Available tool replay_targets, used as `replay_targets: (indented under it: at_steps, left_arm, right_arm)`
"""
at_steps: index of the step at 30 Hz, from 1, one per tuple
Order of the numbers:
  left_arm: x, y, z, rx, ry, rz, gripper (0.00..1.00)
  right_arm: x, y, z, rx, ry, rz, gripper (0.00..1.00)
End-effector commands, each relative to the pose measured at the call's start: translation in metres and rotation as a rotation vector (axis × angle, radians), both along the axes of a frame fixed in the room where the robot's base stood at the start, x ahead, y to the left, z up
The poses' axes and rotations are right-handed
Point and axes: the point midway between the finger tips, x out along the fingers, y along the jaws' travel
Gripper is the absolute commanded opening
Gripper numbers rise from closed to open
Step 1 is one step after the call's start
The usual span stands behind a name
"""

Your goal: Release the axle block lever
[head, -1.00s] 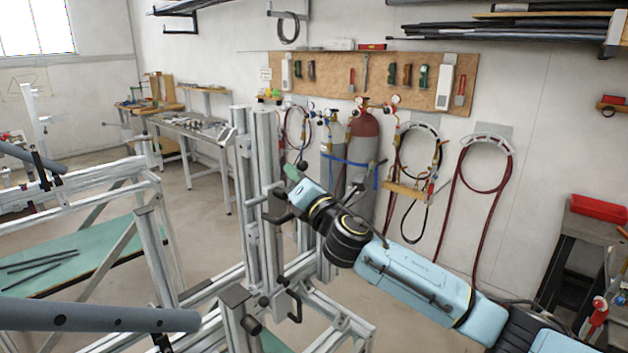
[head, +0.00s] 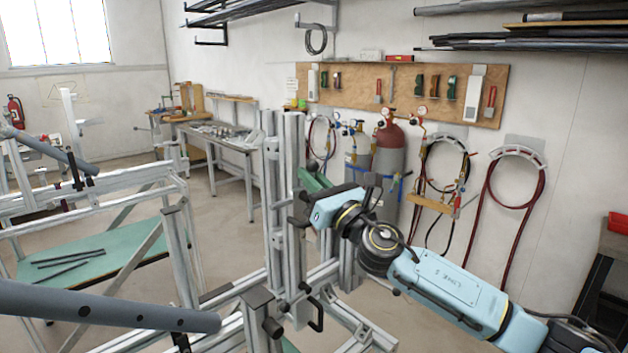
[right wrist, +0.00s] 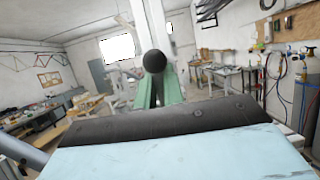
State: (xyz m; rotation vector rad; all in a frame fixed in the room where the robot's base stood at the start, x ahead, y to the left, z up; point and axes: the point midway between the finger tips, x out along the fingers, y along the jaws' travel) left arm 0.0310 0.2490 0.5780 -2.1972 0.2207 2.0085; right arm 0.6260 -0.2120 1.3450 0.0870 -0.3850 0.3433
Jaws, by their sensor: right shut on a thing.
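My right gripper (head: 313,180) comes in from the right in the head view, with green fingers beside the tall aluminium uprights (head: 283,150). In the right wrist view the green fingers (right wrist: 158,92) are shut on a lever whose round black knob (right wrist: 154,61) shows between them. The lever's shaft and pivot are mostly hidden. In the head view a black handle (head: 298,222) sits on the upright just below the gripper, and a black loop handle (head: 317,315) sits lower on the jig. I cannot tell which of these belongs to the axle block. My left gripper is not in view.
A thick grey tube (head: 100,308) crosses the lower left, and a thinner one (head: 38,148) lies above it. The jig's aluminium rails (head: 235,290) fill the lower middle. Gas cylinders (head: 390,160) stand by the back wall. Open floor lies between jig and wall.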

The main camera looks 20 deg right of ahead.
Motion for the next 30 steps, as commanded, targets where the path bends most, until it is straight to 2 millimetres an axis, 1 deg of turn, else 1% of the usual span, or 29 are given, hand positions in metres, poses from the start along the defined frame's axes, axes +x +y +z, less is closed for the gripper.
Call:
replay_targets:
  at_steps: [16, 17, 21, 30]
  left_arm:
    - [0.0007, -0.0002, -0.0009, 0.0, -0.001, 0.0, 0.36]
    - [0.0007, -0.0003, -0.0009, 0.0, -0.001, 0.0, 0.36]
    - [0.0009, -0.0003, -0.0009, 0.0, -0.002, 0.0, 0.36]
    - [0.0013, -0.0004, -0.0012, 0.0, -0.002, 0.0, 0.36]
  right_arm:
    - [-0.0007, 0.0016, -0.0008, -0.028, -0.01, 0.001, 0.0]
    - [-0.0007, 0.0016, -0.0008, -0.028, -0.01, 0.001, 0.11]
    - [-0.0006, 0.0015, -0.0006, -0.027, -0.01, 0.0, 0.29]
    - [-0.0015, 0.0006, -0.001, -0.024, -0.01, 0.0, 0.3]
